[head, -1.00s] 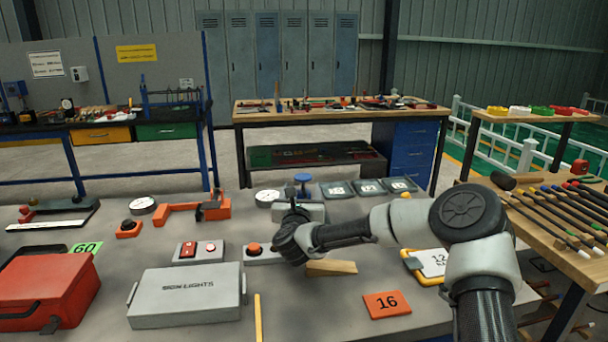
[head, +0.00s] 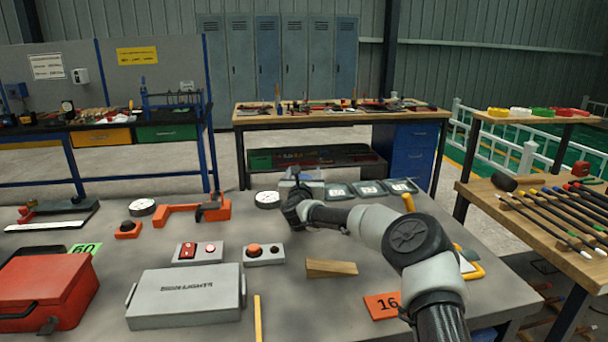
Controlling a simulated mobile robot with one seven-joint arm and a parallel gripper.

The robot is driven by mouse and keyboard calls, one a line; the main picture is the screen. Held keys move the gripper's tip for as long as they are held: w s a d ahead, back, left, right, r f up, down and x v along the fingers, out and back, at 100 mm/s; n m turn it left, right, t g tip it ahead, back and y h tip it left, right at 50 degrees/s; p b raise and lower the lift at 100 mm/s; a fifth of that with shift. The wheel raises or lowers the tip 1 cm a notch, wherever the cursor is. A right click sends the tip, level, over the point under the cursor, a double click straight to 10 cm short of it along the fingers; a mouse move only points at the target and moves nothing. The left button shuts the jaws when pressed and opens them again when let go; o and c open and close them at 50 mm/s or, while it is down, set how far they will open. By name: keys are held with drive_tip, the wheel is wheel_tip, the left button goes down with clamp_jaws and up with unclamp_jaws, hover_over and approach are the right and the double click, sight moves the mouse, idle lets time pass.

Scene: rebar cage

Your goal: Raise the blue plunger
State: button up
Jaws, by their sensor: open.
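The blue plunger (head: 304,181) stands at the back of the grey workbench, right of a white round gauge (head: 268,199). It is mostly hidden behind my gripper and wrist, so its height is hard to read. My gripper (head: 300,185) is open at the plunger and points away from the camera. The fingers are small and partly hidden, and I cannot tell whether they touch the plunger.
Dark-framed displays (head: 370,188) sit just right of my gripper.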

drive_tip(key=c, duration=1.5)
drive_tip(key=shift+r, duration=1.8)
drive_tip(key=o, duration=1.4)
drive_tip(key=shift+r, duration=0.1)
drive_tip(key=shift+o, duration=0.5)
drive_tip(key=s, duration=1.7)
drive_tip(key=shift+s+a+p, duration=0.2)
drive_tip(key=shift+s+p, duration=0.05)
drive_tip(key=shift+p, duration=0.05)
